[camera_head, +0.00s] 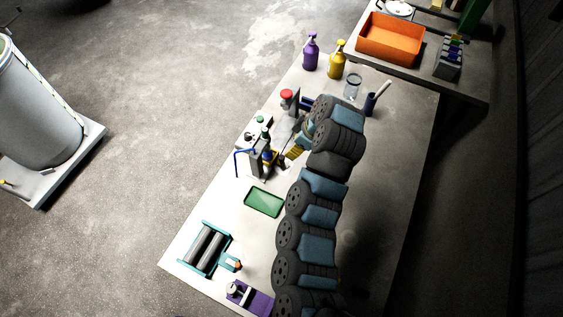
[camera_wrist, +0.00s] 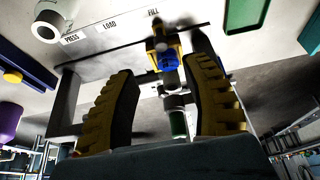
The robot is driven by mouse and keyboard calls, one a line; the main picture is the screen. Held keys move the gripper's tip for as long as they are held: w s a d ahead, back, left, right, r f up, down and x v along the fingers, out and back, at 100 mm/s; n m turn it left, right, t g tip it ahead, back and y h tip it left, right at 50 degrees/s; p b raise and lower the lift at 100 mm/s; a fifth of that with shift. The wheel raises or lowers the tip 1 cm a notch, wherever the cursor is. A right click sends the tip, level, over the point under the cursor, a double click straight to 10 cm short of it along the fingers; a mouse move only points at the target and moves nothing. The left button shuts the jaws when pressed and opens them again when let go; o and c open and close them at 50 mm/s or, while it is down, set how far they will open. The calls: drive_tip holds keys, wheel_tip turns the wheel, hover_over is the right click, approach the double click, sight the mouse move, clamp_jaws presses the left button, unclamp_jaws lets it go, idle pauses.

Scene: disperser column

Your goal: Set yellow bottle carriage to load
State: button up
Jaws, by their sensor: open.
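The yellow bottle carriage (camera_wrist: 177,47) shows in the wrist view with a blue part on it, nearest the FILL label. The plate (camera_wrist: 130,33) beside it carries the labels PRESS, LOAD and FILL in a row. My gripper (camera_wrist: 165,68) is open, with one yellow-padded finger on each side of the carriage in the picture; I cannot tell whether either touches it. In the head view, my gripper (camera_head: 295,149) is at the disperser column (camera_head: 257,163), and the carriage (camera_head: 273,155) shows as a small yellow patch, partly hidden.
On the white bench (camera_head: 390,150) lie a green tray (camera_head: 264,201), a teal roller unit (camera_head: 206,249) and a purple device (camera_head: 250,299). Purple (camera_head: 310,52) and yellow (camera_head: 337,62) spray bottles and a glass jar (camera_head: 352,87) stand at the back.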

sight(283, 157)
drive_tip(key=shift+b+x, duration=1.2)
drive_tip(key=shift+x, duration=4.75)
drive_tip(key=shift+f, duration=0.1)
clamp_jaws()
